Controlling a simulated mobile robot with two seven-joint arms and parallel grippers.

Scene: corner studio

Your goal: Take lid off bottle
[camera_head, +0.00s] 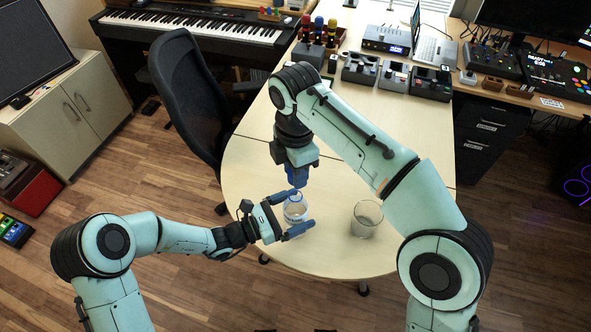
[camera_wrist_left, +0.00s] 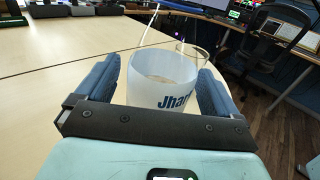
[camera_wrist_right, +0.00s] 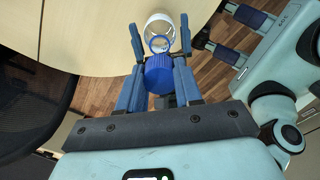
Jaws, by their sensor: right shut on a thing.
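The bottle (camera_head: 295,210) is a pale translucent vessel on the table. Its side with blue lettering shows in the left wrist view (camera_wrist_left: 160,85), where its top shows no lid. My left gripper (camera_head: 298,212) is open, one finger on each side of the bottle, with gaps in the left wrist view (camera_wrist_left: 160,75). The ribbed blue lid (camera_wrist_right: 158,75) is between the fingers of my right gripper (camera_head: 298,178), which is shut on it above the bottle. In the right wrist view a pale ring with a blue edge (camera_wrist_right: 158,27) lies beyond the lid.
A clear glass (camera_head: 366,218) stands on the table right of the bottle. A thin pale rod (camera_wrist_left: 149,25) rises behind the bottle's rim. Electronic boxes and a laptop (camera_head: 434,48) stand at the table's far end. A black chair (camera_head: 185,95) is at the left edge.

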